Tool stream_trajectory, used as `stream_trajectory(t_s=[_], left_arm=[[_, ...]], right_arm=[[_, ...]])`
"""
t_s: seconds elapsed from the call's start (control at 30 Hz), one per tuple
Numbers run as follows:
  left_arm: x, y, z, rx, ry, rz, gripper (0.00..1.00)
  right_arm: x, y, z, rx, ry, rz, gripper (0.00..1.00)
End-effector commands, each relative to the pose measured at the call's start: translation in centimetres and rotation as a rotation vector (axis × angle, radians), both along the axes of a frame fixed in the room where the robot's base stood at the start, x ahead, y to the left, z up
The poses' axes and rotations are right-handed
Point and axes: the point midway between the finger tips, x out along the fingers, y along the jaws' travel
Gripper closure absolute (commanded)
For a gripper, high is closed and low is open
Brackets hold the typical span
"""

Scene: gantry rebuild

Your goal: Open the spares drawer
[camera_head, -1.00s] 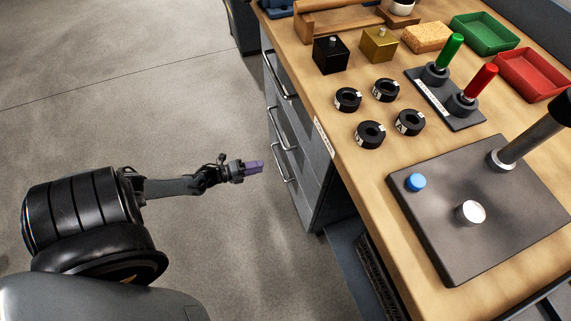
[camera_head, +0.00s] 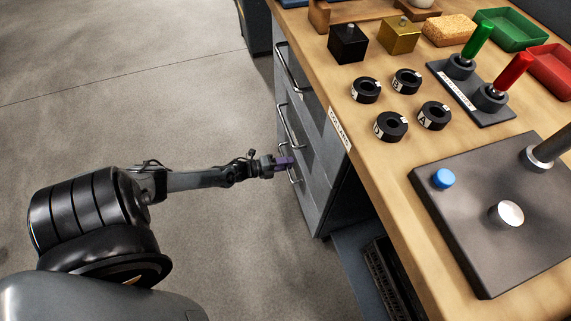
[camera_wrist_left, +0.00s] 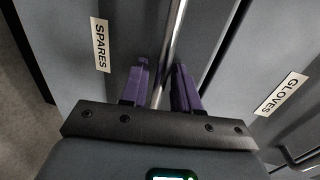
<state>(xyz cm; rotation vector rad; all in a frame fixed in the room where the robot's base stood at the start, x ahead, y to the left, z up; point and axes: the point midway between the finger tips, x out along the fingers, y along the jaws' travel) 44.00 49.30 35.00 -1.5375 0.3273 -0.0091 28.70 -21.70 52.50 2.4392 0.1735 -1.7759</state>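The spares drawer (camera_wrist_left: 75,72) is a grey front with a white SPARES label (camera_wrist_left: 100,45) in the left wrist view. It looks closed. Its metal bar handle (camera_wrist_left: 174,30) runs between the two purple fingers of my left gripper (camera_wrist_left: 163,85). The fingers are apart, one on each side of the bar, and the right finger is close to it; contact cannot be told. In the head view my left gripper (camera_head: 284,163) is at the lowest handle (camera_head: 294,175) of the cabinet and partly covers it. My right gripper is not in view.
A drawer with a GLOVES label (camera_wrist_left: 281,94) adjoins in the left wrist view. The wooden worktop (camera_head: 385,185) overhangs the cabinet and carries black rings, blocks and a dark plate (camera_head: 470,250). The floor (camera_head: 190,90) left of the cabinet is clear.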

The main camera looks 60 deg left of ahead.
Motion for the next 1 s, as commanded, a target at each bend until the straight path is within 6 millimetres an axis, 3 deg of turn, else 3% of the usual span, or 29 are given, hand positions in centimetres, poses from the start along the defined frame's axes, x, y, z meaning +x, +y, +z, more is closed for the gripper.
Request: stream_trajectory(t_s=[0.13, 0.33, 0.77, 1.0], left_arm=[[0.0, 0.0, 0.0, 0.0, 0.0, 0.0, 0.71], [0.0, 0.0, 0.0, 0.0, 0.0, 0.0, 1.0], [-0.3, 0.0, 0.1, 0.0, 0.0, -0.002, 1.0], [-2.4, 0.0, 0.2, -0.001, 0.002, -0.018, 1.0]], right_arm=[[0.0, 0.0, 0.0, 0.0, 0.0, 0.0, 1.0], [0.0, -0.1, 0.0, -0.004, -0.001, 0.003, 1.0], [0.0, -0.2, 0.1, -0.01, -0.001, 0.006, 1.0], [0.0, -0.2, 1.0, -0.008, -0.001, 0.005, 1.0]])
